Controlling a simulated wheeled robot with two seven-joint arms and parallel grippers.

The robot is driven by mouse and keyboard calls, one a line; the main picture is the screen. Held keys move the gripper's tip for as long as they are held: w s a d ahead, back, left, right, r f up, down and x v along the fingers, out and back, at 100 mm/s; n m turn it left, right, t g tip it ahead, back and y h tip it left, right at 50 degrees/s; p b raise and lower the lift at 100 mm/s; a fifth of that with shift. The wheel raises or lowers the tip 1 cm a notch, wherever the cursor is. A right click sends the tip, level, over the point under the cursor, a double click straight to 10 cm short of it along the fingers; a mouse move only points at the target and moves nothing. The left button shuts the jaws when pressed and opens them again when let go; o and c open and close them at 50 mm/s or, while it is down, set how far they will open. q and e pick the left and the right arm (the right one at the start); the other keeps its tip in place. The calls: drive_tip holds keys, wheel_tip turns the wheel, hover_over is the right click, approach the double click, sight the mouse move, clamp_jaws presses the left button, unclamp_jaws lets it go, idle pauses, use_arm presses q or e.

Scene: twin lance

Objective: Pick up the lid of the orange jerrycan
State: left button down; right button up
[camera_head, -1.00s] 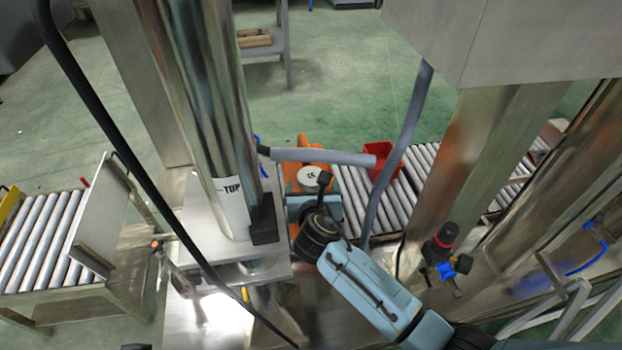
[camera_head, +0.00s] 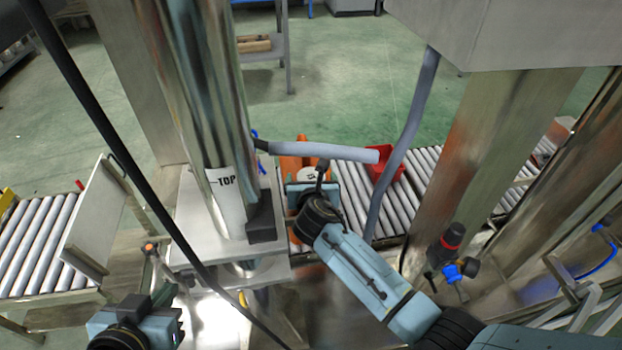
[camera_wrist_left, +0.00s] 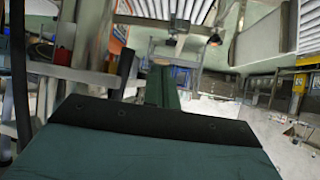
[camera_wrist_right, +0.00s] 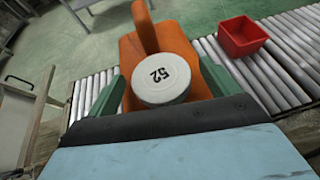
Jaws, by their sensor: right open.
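The orange jerrycan (camera_wrist_right: 177,48) stands on the roller conveyor and also shows in the head view (camera_head: 290,164), partly hidden by a grey tube and my right arm. Whether the fingers touch the lid cannot be told. My left gripper's green fingers (camera_wrist_left: 164,86) appear together and empty in the left wrist view, away from the jerrycan.
A red bin (camera_wrist_right: 241,37) stands on the rollers right of the jerrycan. A steel column (camera_head: 205,110) and grey tube (camera_head: 325,151) stand close to the jerrycan. A black cable (camera_head: 130,165) crosses the left side. Another conveyor (camera_head: 40,245) lies at left.

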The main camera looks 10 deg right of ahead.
drive_tip(key=c, duration=1)
drive_tip(key=shift+c, duration=0.2)
